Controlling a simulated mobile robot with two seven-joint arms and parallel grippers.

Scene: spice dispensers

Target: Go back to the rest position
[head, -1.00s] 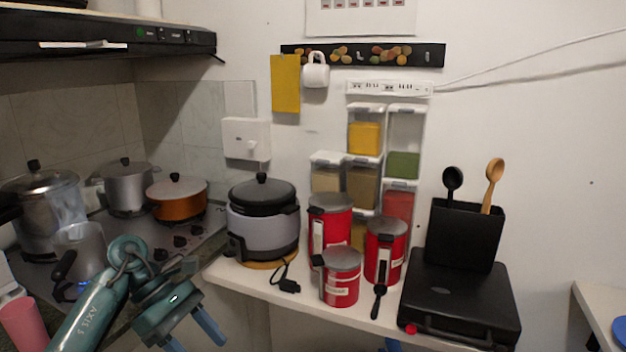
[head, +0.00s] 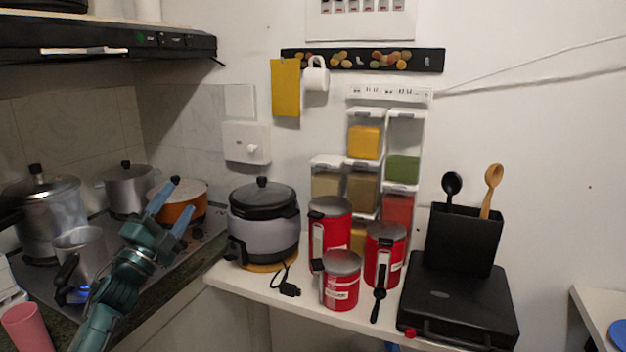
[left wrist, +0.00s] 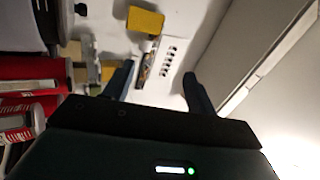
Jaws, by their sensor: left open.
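My left gripper (head: 170,212) is open and empty at the left of the head view. Its two blue fingers point up and to the right, in front of the stove and overlapping the orange pot (head: 178,210). In the left wrist view the fingers (left wrist: 158,92) stand apart with nothing between them. Beyond them that view shows the wall, a yellow block-like thing (left wrist: 145,20) and red canisters at the left. My right gripper does not show in either view.
Red canisters (head: 341,288), spice dispensers (head: 364,142) and a rice cooker (head: 263,228) stand on the white counter (head: 238,283). A black grill (head: 460,300) is at its right end. Metal pots (head: 128,190) stand on the stove. A pink cup (head: 24,328) is at lower left.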

